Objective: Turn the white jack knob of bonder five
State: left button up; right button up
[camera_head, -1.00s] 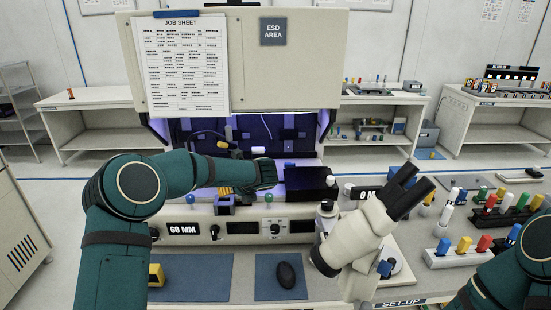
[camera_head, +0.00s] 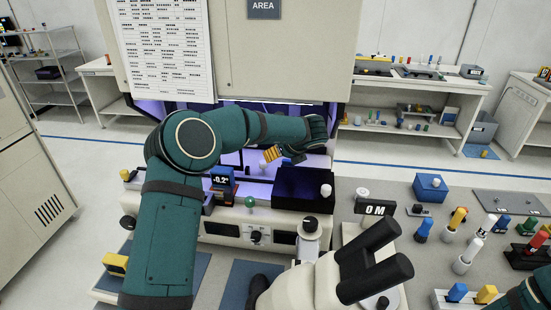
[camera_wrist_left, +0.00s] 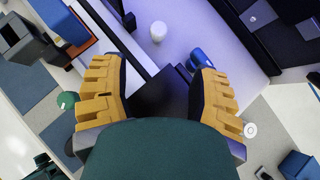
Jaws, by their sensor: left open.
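Another small white cylinder (camera_wrist_left: 158,31) stands on the lit bed in the left wrist view. Which one is the jack knob of bonder five I cannot tell; no bonder number is readable. My left gripper (camera_head: 283,156) is open above the back of the dark box, left of and behind the white knob. In the wrist view its yellow fingers (camera_wrist_left: 158,72) are spread with nothing between them.
A microscope (camera_head: 335,275) stands front right, a "0 M" sign (camera_head: 376,208) behind it. A small display (camera_head: 222,180) and green knob (camera_head: 250,202) are left of the box. Coloured knobs and a blue box (camera_head: 430,187) cover the right bench. The panel overhangs my arm.

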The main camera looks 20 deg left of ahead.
aim_at(263, 162)
pick_arm(q)
jog(key=p+x, duration=0.1)
jog(key=x, duration=1.2)
jog(key=shift+w+a+f, duration=0.1)
jog(key=shift+a+f, duration=0.1)
jog(key=shift+a, duration=0.05)
grip_shut()
